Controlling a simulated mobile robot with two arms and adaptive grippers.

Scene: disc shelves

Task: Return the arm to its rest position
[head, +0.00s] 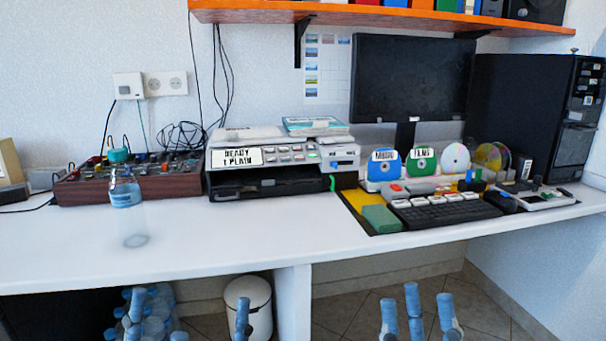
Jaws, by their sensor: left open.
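My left gripper (190,312) is at the bottom left, below the front edge of the white desk (250,235). Its blue-tipped fingers are spread apart, with nothing visible between them. My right gripper (417,312) is at the bottom, right of the middle, also below the desk edge. Several of its blue fingertips show, pointing up. I see nothing held there, but its jaw opening is unclear from this angle. Both arms are mostly below the picture. A blue disc case labelled MUSIC (383,172) and a green one labelled FILMS (421,167) stand upright on the desk.
A clear bottle (124,185) stands left on the desk, before a mixer (75,190). Under the desk are a white bin (248,292) and bottles (157,327). The desk's front left is clear.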

